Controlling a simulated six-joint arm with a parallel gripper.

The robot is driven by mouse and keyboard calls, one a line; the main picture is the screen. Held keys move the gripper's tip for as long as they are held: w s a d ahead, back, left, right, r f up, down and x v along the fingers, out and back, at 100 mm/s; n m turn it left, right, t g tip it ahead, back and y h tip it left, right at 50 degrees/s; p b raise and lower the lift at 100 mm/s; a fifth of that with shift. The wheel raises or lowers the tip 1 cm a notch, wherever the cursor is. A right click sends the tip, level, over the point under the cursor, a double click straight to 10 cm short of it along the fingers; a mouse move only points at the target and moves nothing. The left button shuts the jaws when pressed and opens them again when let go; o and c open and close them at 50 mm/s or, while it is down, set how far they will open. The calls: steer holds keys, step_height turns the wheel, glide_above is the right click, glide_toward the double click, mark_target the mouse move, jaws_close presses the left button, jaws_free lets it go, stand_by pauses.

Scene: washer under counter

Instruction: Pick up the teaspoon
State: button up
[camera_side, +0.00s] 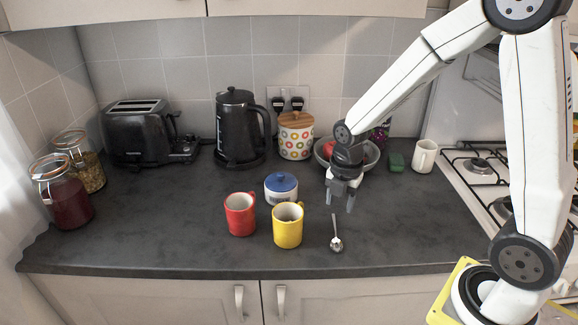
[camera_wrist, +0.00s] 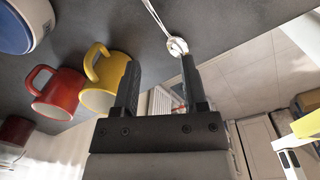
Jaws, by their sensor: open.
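The silver teaspoon (camera_side: 336,236) lies on the dark worktop near its front edge, bowl toward the front and handle pointing back. In the wrist view its bowl (camera_wrist: 177,46) shows just beyond the right fingertip, and its handle runs up out of the picture. My gripper (camera_side: 341,203) is open and empty, pointing down above the worktop, behind the spoon. In the wrist view my gripper (camera_wrist: 160,78) has its two fingers spread apart with nothing between them. I cannot tell its exact height above the spoon.
A yellow mug (camera_side: 288,227) stands close left of the spoon, with a red mug (camera_side: 240,215) beyond it. A blue-lidded pot (camera_side: 281,188) stands behind the mugs. A fruit bowl (camera_side: 324,152) is behind my gripper. The worktop (camera_side: 400,225) right of the spoon is clear.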

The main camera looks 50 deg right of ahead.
mark_target(335, 225)
steer(key=n, duration=0.1)
steer(key=w+d+n, duration=0.1)
steer(key=n, duration=0.3)
steer(key=shift+w+d+f+g, duration=0.2)
steer(key=shift+f+g, duration=0.1)
steer(key=shift+f, duration=0.1)
steer(key=shift+f, duration=1.2)
steer(key=shift+f, duration=0.15)
steer(key=shift+f, duration=2.45)
jaws_close()
